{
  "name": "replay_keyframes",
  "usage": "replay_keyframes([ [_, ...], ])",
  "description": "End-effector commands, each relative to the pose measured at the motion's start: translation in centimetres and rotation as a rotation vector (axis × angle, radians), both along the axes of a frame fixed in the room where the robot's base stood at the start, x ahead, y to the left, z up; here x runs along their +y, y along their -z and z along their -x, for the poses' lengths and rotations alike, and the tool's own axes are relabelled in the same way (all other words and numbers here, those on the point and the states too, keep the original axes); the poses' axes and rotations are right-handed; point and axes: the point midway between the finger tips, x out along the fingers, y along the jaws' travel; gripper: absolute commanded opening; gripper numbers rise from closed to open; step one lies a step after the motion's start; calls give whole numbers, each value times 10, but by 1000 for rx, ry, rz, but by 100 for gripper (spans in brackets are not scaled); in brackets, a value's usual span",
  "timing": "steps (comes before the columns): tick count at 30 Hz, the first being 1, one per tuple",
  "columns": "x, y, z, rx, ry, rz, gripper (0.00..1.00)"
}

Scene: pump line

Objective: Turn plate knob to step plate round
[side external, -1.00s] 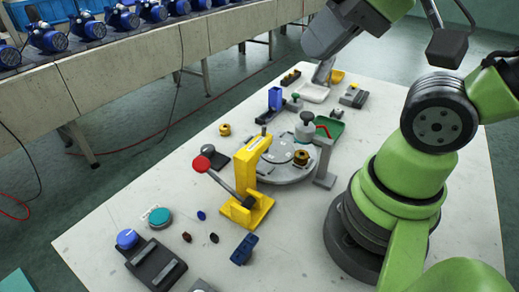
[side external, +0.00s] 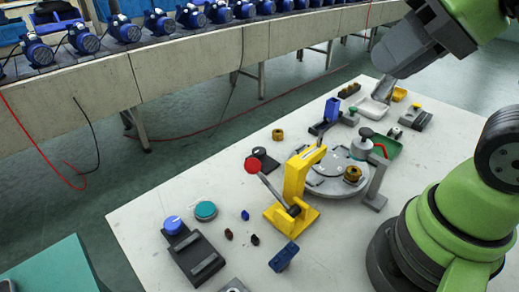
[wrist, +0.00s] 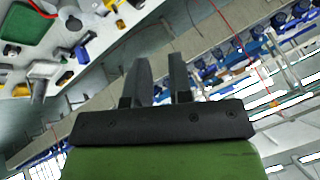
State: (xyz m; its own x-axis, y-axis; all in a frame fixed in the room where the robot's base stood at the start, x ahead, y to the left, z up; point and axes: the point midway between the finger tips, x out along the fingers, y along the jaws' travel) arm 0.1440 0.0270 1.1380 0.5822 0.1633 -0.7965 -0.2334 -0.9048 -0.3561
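A round grey plate (side external: 325,186) lies flat on the table behind a yellow lever press (side external: 295,185). A brass-coloured part (side external: 352,174) sits on its right side. A grey knob with a dark top (side external: 363,143) stands at the plate's far edge; I take it as the plate knob, but cannot be sure. My gripper (side external: 383,92) is in the air, its fingers overlapping a white tray in the side view, apart from the plate and knob. In the wrist view, my gripper's two dark fingers (wrist: 159,58) stand apart with nothing between them.
The press's red-ended lever (side external: 253,165) sticks out left. A grey bracket (side external: 376,186) stands right of the plate.

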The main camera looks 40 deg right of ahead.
Motion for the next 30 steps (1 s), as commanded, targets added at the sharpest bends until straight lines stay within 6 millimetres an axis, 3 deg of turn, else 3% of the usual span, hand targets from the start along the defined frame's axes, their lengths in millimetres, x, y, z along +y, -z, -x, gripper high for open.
replay_keyframes([
  [1,0,-1,-4,9,4,-1,32],
  [5,-2,-6,-25,67,30,-7,62],
  [10,-7,-6,-79,186,95,-12,62],
  [14,-11,8,-123,279,150,-13,62],
  [20,-18,54,-186,419,239,-5,62],
  [24,-24,102,-221,512,303,9,62],
  [30,-30,168,-249,611,377,28,62],
])
